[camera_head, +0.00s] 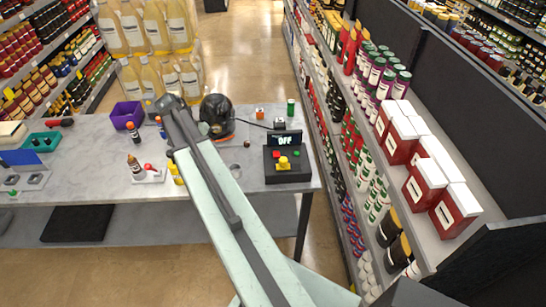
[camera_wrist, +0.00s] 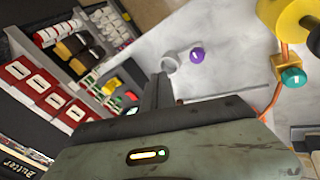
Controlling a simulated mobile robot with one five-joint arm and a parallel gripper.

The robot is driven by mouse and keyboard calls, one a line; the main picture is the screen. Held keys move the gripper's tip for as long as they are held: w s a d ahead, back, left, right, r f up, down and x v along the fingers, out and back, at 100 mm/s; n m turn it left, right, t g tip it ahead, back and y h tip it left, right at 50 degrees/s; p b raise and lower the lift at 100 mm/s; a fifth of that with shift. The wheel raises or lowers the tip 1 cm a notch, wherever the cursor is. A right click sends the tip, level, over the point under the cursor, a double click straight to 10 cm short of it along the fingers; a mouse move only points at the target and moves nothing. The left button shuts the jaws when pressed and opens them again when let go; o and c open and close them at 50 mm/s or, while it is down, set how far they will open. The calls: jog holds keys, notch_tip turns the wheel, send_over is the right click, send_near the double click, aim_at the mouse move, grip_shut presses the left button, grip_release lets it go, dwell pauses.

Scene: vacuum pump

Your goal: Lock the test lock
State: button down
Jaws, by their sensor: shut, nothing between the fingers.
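My gripper (camera_wrist: 157,92) is shut and empty in the wrist view, its dark fingers together over the pale marble table. A silver ring-shaped part (camera_wrist: 170,62) lies close beyond the fingertips. A purple knob (camera_wrist: 197,55) is just right of it. I cannot tell whether either belongs to the test lock, and no label names the lock. In the head view my arm reaches over the table (camera_head: 95,170), and its own links hide the fingertips. A black box (camera_head: 287,165) with a yellow knob and a display reading OFF (camera_head: 284,140) stands right of the arm.
A dark round helmet-like object (camera_head: 217,115) sits behind the arm. A purple bin (camera_head: 126,115) and a small bottle (camera_head: 135,167) stand left. In the wrist view, a yellow round part (camera_wrist: 280,18) and a teal knob (camera_wrist: 293,77) are at right. Stocked shelves (camera_head: 440,240) border the table's right side.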

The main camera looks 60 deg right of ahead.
jog(key=s+d+r+m+g, duration=0.2)
jog(key=s+d+m, duration=0.4)
jog(key=d, duration=0.7)
jog(key=shift+s, duration=0.85)
jog(key=shift+f, duration=0.1)
jog(key=b, duration=0.9)
send_near(274, 165)
jog(key=d+f, duration=0.1)
jog(key=s+d+f, duration=0.1)
jog(key=d+f, duration=0.1)
jog(key=shift+d, duration=0.3)
jog(key=s, duration=0.2)
jog(key=r, duration=0.1)
jog(key=shift+s+a+p, duration=0.3)
jog(key=shift+s, duration=0.55)
